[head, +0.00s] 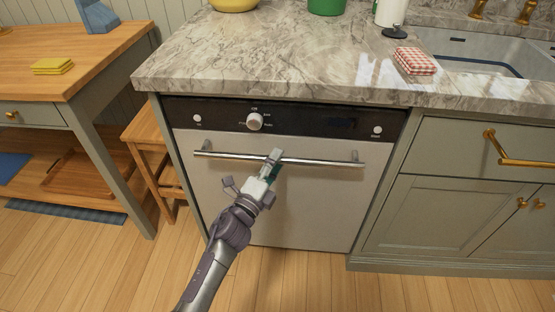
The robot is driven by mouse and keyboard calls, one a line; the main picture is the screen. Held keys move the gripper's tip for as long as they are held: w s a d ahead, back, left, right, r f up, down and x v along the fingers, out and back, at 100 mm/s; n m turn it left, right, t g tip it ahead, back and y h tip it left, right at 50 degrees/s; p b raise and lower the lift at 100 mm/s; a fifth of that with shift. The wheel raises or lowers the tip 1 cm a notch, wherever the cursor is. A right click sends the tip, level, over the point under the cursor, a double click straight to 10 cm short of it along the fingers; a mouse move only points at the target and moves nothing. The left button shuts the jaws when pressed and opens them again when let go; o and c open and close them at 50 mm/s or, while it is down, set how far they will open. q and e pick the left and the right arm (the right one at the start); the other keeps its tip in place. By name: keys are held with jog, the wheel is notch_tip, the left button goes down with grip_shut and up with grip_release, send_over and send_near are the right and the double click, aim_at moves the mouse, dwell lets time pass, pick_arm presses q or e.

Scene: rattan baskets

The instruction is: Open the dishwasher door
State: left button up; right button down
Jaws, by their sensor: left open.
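The dishwasher (310,205) stands under the marble counter, with a pale front panel and a black control strip (330,122) with a knob. Its door looks shut and upright. A horizontal metal bar handle (325,161) runs across the upper door. My left gripper (272,162) is open at the bar, a little left of its middle. The fingertips overlap the bar in the head view; I cannot tell whether they touch it. The gripper hides a short piece of the bar and part of the door. My right gripper does not show.
The marble counter (290,65) overhangs the dishwasher, with a checked cloth stack (414,62) and sink at right. A wooden stool (150,150) stands close left of the dishwasher. Grey cabinets (440,215) adjoin it at right. The wooden floor (310,285) in front looks clear.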

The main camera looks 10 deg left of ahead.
pick_arm(q)
jog(key=shift+w+d+r, duration=0.1)
jog(key=shift+w+d, duration=0.15)
jog(key=shift+w, duration=0.2)
grip_shut()
